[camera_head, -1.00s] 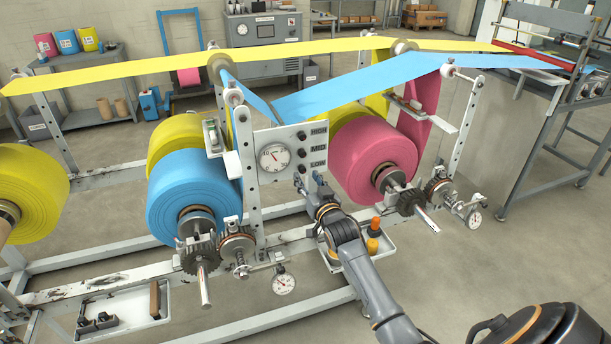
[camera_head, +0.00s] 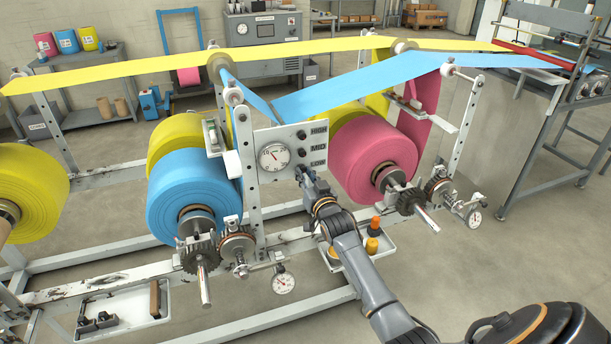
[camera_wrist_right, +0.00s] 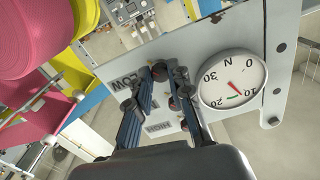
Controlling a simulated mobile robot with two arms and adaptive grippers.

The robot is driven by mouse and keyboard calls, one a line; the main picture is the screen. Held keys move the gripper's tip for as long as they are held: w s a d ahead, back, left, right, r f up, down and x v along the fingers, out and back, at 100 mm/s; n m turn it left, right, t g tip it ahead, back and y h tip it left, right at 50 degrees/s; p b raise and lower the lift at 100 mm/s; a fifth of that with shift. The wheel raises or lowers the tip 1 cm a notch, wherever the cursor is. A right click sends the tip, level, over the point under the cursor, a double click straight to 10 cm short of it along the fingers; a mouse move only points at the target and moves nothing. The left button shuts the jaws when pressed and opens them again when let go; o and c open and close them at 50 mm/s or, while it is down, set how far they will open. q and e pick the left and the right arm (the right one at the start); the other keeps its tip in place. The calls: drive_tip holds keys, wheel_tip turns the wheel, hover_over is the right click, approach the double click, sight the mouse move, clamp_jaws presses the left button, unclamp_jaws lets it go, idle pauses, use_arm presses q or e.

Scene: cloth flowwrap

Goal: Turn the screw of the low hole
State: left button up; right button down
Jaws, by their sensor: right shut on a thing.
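A white panel (camera_head: 268,178) carries a round gauge (camera_head: 273,157) and dark screws beside the labels HIGH, MID and LOW. The high screw (camera_head: 301,135) and mid screw (camera_head: 301,150) show in the head view. My right gripper (camera_head: 301,172) is at the low hole and is shut on the low screw, which its fingers mostly hide. In the right wrist view the panel appears turned around, with the gauge (camera_wrist_right: 233,80) right of the fingertips (camera_wrist_right: 169,75) and the LOW label (camera_wrist_right: 125,87) to their left. My left gripper is not in view.
A blue roll (camera_head: 190,190) stands left of the panel and a pink roll (camera_head: 372,160) right of it. A tray (camera_head: 388,247) with orange and yellow items lies below, close to my right arm. Blue and yellow webs (camera_head: 350,86) run above the panel.

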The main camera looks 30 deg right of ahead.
drive_tip(key=shift+n, duration=0.3)
drive_tip(key=n, duration=0.6)
drive_tip(key=shift+p, duration=0.3)
drive_tip(key=n, duration=0.3)
drive_tip(key=shift+n, duration=0.4)
drive_tip(key=n, duration=0.3)
drive_tip(key=shift+d+n+b, duration=0.1)
drive_tip(key=shift+n+b, duration=0.2)
drive_tip(key=shift+b, duration=0.05)
drive_tip(key=n, duration=0.7)
drive_tip(key=shift+b, duration=0.3)
drive_tip(key=n, duration=0.6)
drive_tip(key=shift+r, duration=0.1)
drive_tip(key=shift+n, duration=0.4)
drive_tip(key=c, duration=1.2)
unclamp_jaws()
